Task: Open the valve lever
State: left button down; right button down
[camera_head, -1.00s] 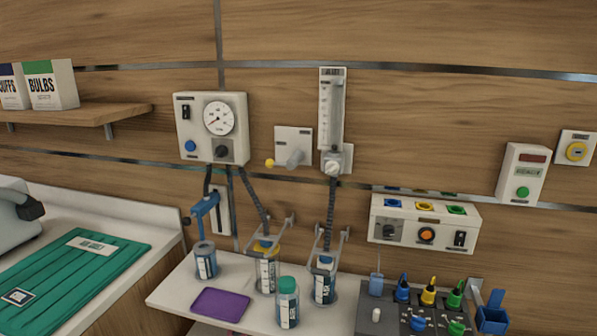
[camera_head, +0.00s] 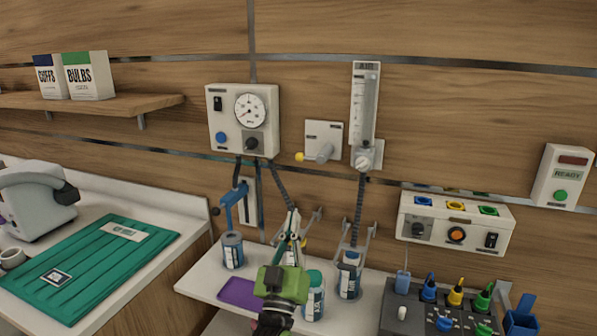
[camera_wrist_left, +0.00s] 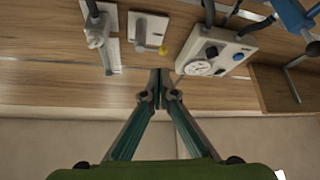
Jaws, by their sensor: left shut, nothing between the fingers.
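The valve is a light wall plate with a grey lever (camera_head: 322,153) that ends in a yellow knob (camera_head: 299,157), pointing left in the head view. In the left wrist view the valve plate (camera_wrist_left: 142,30) appears inverted, with the yellow knob (camera_wrist_left: 163,50) at its edge. My left gripper (camera_head: 293,215) is shut and empty. It points up from the shelf area, below the lever in the head view and apart from it. In the wrist view its fingertips (camera_wrist_left: 160,78) come together below the knob. My right gripper is not in view.
A gauge box (camera_head: 243,120) is left of the valve and a flowmeter (camera_head: 364,105) right of it. Below are a shelf (camera_head: 205,282) with several bottles, a purple pad (camera_head: 240,292), hoses and a control box (camera_head: 455,222). The wall above the valve is clear.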

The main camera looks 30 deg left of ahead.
pick_arm(q)
jog(key=shift+s+a+r+n+y, duration=0.15)
jog(key=shift+a+r+n+y, duration=0.15)
jog(key=shift+y, duration=0.1)
jog(key=p, duration=0.5)
send_near(299, 160)
jog(key=x, duration=0.6)
jog(key=shift+w+a+r, duration=0.15)
jog(key=shift+w, duration=0.35)
